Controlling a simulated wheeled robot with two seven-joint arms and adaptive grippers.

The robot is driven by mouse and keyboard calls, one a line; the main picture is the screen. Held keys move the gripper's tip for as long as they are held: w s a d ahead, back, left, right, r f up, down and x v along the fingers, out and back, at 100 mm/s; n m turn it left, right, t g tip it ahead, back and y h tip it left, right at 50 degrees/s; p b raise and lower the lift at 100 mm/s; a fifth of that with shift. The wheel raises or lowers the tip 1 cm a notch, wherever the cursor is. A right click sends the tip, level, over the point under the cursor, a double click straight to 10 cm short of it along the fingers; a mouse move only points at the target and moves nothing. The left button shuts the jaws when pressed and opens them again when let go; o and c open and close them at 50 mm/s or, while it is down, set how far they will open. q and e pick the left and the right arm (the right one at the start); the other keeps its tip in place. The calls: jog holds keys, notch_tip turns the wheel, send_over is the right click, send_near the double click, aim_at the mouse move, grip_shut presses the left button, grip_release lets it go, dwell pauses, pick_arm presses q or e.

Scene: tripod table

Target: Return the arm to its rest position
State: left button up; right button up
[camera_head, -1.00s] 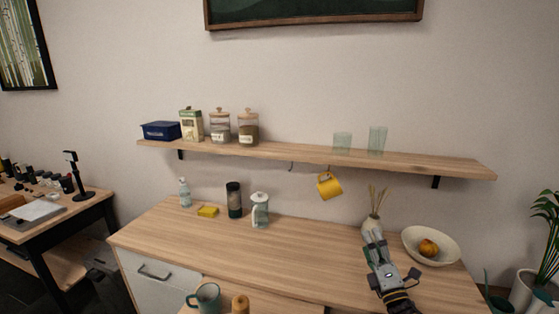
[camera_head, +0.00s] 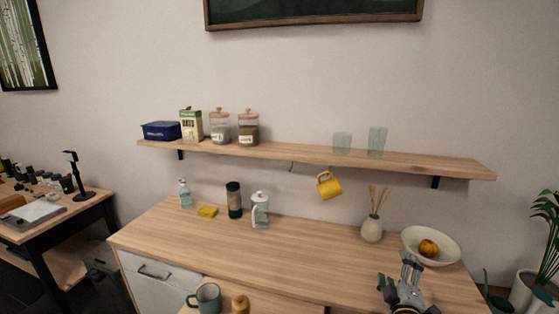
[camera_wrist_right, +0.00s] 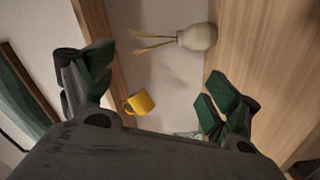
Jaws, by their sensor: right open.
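My right gripper (camera_head: 401,272) is at the lower right of the head view, above the front part of the wooden counter (camera_head: 290,255). It is open and empty; its two green-padded fingers stand wide apart in the right wrist view (camera_wrist_right: 155,95). A yellow mug (camera_head: 329,186) hangs from a hook under the wall shelf, apart from the gripper. The mug also shows between the fingers, farther off, in the wrist view (camera_wrist_right: 140,102). My left gripper is in neither view.
A vase with dry stalks (camera_head: 372,230) and a bowl with an orange fruit (camera_head: 430,246) stand near the right gripper. A green mug (camera_head: 206,297) is at the front. The shelf (camera_head: 300,154) holds jars and glasses. The counter's middle is clear.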

jog(key=s+a+f+m+g+y, duration=0.25)
jog(key=s+a+f+g, duration=0.2)
jog(key=s, duration=0.35)
jog(key=s+a+f+m+g+y, duration=0.1)
jog(key=s+a+f+m+g, duration=0.2)
jog(key=s+f+g, duration=0.45)
jog(key=s+a+f+m+g+y, duration=0.2)
jog(key=s+a+f+m, duration=0.15)
jog(key=s, duration=0.65)
notch_tip(320, 180, down, 34)
jog(key=s+n+g, duration=0.1)
jog(key=s, duration=0.1)
jog(key=s+d+f, duration=0.2)
jog(key=s+f, duration=0.7)
jog(key=s, duration=0.2)
jog(key=s+d+f+g, duration=0.1)
jog(key=s+d+f, duration=0.1)
jog(key=s+f, duration=0.8)
jog(key=shift+s+d+f, duration=0.3)
jog(key=shift+s+d, duration=0.05)
jog(key=shift+s, duration=0.2)
